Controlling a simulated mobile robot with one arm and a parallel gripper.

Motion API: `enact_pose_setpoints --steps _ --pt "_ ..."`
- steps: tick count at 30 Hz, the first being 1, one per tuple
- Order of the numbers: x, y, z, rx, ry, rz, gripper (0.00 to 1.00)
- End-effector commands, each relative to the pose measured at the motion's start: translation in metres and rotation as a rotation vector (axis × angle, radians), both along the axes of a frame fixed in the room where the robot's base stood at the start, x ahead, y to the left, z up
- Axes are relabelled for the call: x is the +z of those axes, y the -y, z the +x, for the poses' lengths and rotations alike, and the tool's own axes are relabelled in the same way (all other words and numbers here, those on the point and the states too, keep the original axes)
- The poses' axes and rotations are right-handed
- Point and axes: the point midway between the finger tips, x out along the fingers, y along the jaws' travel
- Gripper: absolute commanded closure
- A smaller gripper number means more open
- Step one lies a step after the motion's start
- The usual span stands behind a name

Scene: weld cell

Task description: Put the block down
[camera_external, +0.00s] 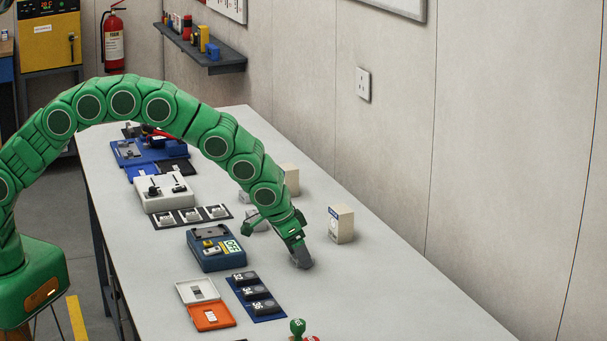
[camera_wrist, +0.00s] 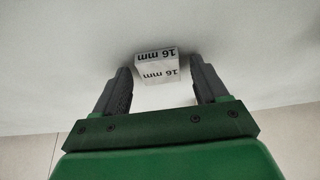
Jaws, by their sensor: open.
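A pale block (camera_wrist: 157,68) marked "16 mm" is between the fingers of my gripper (camera_wrist: 161,85) in the wrist view, close to their tips. The fingers are open, with a narrow gap on each side of the block. In the external view my gripper (camera_external: 300,262) points down, its tips low at the pale table (camera_external: 375,300). The block is hidden there behind the fingers. Whether its underside touches the table is hard to tell.
A white box (camera_external: 341,225) stands right of my gripper, with more pale blocks behind the arm. A blue device (camera_external: 214,250), a dark tray with black pieces (camera_external: 256,297) and an orange-and-white case (camera_external: 206,303) lie to the left. Green and red knobs (camera_external: 298,328) are at the front.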

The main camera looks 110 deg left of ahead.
Motion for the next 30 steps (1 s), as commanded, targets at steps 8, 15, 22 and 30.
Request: enact_pose_setpoints --steps 8,15,22,30 --pt "0.005 0.0 0.0 0.0 0.0 0.0 0.27" --pt "0.022 0.006 -0.005 -0.001 0.0 0.0 0.27" --pt "0.052 0.014 -0.014 -0.001 0.0 0.001 0.27" --pt "0.089 0.025 -0.024 -0.001 0.003 0.002 0.27"
